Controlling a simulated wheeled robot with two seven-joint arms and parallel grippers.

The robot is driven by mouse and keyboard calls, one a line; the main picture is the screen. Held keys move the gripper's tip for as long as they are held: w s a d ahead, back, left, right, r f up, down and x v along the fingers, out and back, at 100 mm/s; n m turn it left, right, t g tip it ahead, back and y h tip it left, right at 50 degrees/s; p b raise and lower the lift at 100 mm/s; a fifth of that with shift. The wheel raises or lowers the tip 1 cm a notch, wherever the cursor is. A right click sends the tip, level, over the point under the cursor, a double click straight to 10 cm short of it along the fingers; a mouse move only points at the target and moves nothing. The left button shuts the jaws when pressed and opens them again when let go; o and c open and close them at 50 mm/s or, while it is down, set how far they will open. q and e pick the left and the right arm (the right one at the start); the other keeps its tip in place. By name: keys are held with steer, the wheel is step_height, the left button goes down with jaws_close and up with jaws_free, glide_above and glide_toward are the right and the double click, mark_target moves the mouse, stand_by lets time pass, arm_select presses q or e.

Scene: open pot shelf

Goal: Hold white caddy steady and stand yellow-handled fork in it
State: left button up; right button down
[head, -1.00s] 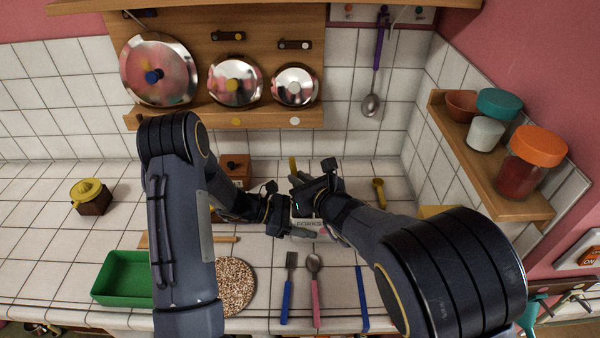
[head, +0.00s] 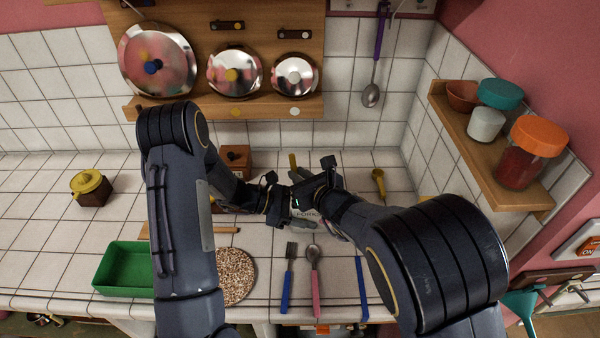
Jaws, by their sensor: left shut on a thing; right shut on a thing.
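The white caddy (head: 305,214), with lettering that seems to read FORKS, stands on the tiled counter in the middle of the head view, largely covered by my grippers. My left gripper (head: 289,212) is shut on it at its left side. My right gripper (head: 303,190) is just above the caddy and shut on the yellow-handled fork. The fork's yellow handle (head: 292,160) sticks up behind the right gripper, roughly upright. Its lower end is hidden, so I cannot tell whether it is inside the caddy.
A fork with a blue handle (head: 287,280), a pink-handled spoon (head: 315,285) and another blue handle (head: 361,285) lie in front. A speckled round board (head: 236,276) and a green tray (head: 122,268) are left. A yellow utensil (head: 378,180) lies right; a wooden box (head: 235,157) stands behind.

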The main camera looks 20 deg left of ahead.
steer(key=shift+f, duration=0.4)
steer(key=c, duration=1.4)
jaws_free()
steer(key=shift+o, duration=0.2)
steer(key=v, duration=1.2)
